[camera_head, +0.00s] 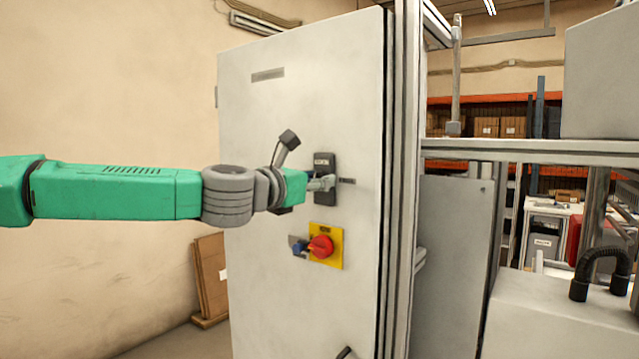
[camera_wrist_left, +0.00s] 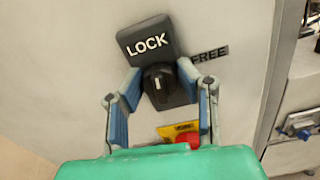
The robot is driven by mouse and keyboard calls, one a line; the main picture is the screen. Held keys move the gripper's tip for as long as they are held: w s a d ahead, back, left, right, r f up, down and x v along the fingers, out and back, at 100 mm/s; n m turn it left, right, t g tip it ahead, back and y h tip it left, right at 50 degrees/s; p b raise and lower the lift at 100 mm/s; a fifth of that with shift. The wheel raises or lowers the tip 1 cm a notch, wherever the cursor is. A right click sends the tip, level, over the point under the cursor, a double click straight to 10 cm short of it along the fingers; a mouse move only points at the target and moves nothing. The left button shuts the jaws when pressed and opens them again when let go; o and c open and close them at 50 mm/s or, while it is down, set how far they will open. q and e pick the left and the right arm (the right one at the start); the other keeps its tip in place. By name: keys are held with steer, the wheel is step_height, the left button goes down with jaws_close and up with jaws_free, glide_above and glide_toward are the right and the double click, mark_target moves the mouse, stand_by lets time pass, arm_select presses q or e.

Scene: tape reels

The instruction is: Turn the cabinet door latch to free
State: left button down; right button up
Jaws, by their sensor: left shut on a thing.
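The cabinet door latch (camera_head: 325,165) is a dark grey block on the pale grey cabinet door (camera_head: 300,110). In the left wrist view the latch (camera_wrist_left: 148,43) carries the white word LOCK at its top and a round black knob (camera_wrist_left: 158,82) below. It leans slightly. The word FREE (camera_wrist_left: 210,54) is on the door to its right. My left gripper (camera_head: 318,184) reaches in from the left and is shut on the latch. Its blue-padded fingers lie on either side of the latch's lower part. My right gripper is not in view.
A red rotary switch (camera_head: 321,247) on a yellow plate (camera_head: 328,232) sits just below the latch, close under my gripper. An aluminium frame (camera_head: 402,180) stands right of the door. A flat brown carton (camera_head: 212,275) leans on the wall at lower left.

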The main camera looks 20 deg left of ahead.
arm_select(q)
steer(key=m, duration=0.1)
steer(key=m+b, duration=0.1)
steer(key=m, duration=0.1)
steer(key=shift+f+m, duration=0.2)
steer(key=shift+m, duration=0.1)
steer(key=m, duration=0.4)
steer(key=shift+d+b, duration=0.15)
steer(key=shift+b, duration=0.25)
steer(key=m, duration=0.4)
steer(key=shift+s+f+m, duration=0.1)
steer(key=shift+f+m, duration=0.1)
steer(key=shift+m, duration=0.2)
steer(key=shift+f+m+b, duration=0.15)
steer(key=shift+m+b, duration=0.3)
steer(key=shift+m, duration=1.55)
steer(key=c, duration=1.2)
jaws_free()
